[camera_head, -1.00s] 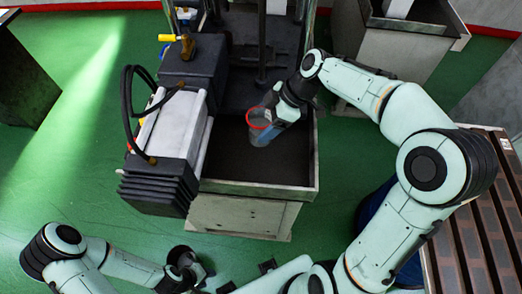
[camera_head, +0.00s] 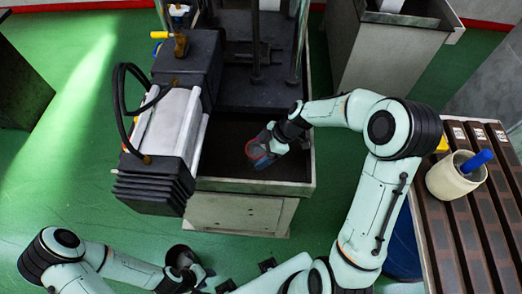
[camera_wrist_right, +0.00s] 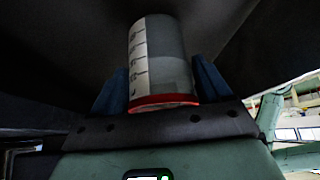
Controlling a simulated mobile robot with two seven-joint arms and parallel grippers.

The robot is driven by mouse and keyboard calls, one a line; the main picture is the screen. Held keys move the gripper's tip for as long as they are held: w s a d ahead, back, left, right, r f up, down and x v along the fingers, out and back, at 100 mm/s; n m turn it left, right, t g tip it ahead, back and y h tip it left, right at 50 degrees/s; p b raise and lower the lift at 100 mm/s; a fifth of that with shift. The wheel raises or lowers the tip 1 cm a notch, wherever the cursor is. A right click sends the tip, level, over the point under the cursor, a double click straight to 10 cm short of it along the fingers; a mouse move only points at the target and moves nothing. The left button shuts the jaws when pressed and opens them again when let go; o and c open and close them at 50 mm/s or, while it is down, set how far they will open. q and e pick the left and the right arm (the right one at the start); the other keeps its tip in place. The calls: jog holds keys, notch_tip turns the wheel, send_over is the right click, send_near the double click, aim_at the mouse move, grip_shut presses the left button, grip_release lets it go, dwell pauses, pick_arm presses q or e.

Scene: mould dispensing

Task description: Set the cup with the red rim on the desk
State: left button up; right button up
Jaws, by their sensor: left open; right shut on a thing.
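The clear cup with the red rim (camera_head: 256,152) is over the dark bed of the machine in the head view. My right gripper (camera_head: 272,144) is shut on it from the right. In the right wrist view the cup (camera_wrist_right: 162,55) sits between the two blue fingers, with pale graduation marks on its side and its red rim nearest the palm. Whether it touches the bed is unclear. My left gripper (camera_head: 190,274) is open and empty at the bottom of the head view. A slatted brown desk (camera_head: 449,248) stands at the right.
A beige pot with a blue handle (camera_head: 449,181) stands on the desk. The machine's bed has a raised rim (camera_head: 262,188), with a grey block (camera_head: 170,128) at its left and metal posts behind. A grey bin (camera_head: 375,60) stands at the back right. Green floor is open at left.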

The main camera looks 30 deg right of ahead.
jog(key=shift+f, duration=0.1)
jog(key=o, duration=1.3)
jog(key=shift+c, duration=0.2)
